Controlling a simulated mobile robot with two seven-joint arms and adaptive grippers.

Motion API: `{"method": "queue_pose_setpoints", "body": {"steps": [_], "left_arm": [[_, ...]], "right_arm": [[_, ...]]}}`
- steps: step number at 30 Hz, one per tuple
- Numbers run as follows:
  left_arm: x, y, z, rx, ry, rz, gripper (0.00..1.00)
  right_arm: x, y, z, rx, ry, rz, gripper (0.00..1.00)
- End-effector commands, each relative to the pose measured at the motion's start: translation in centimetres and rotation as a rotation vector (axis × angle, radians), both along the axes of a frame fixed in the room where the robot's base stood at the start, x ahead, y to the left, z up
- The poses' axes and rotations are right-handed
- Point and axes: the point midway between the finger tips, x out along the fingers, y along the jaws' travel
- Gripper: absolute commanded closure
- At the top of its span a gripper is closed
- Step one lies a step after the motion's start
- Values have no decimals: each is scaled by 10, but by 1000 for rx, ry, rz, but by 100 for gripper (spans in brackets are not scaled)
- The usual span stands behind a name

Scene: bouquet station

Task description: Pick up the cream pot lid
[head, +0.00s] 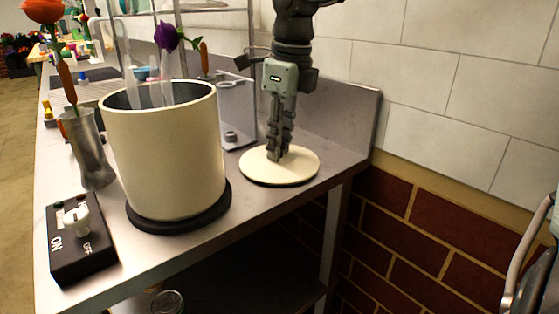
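The cream pot lid (305,167) is a flat, round disc on the grey counter, right of the cream pot (165,150). It looks level and appears to lie on the counter. My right gripper (278,155) points straight down over the middle of the lid, with its fingertips at the lid's top. The fingers look close together and overlap from this side. Any knob is hidden by them, so I cannot tell whether they grip it.
The pot stands on a black round base (180,214), with clear tubes and a purple flower (166,36) behind its rim. A black switch box (80,240) and a metal vase (92,150) are at left. A tiled wall (420,70) bounds the right.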

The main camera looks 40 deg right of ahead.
Motion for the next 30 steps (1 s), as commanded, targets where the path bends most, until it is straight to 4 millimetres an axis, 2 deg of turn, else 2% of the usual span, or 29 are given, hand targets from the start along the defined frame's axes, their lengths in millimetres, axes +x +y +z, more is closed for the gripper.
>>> {"method": "queue_pose_setpoints", "body": {"steps": [1, 4, 14, 20, 26, 30], "left_arm": [[0, 0, 0, 0, 0, 0, 52], [0, 0, 0, 0, 0, 0, 52], [0, 0, 0, 0, 1, 0, 52], [0, 0, 0, 0, 1, 0, 52], [0, 0, 0, 0, 1, 0, 52], [-1, 0, -1, -1, 2, 1, 52]], "right_arm": [[0, 0, 0, 0, 0, 0, 88], [0, 0, 0, 0, 0, 0, 100], [0, 0, 1, 0, -1, 0, 100], [1, 0, 12, -1, -4, 1, 100], [2, 0, 47, -1, -6, -1, 100], [2, 0, 86, -1, -7, -1, 100]]}}
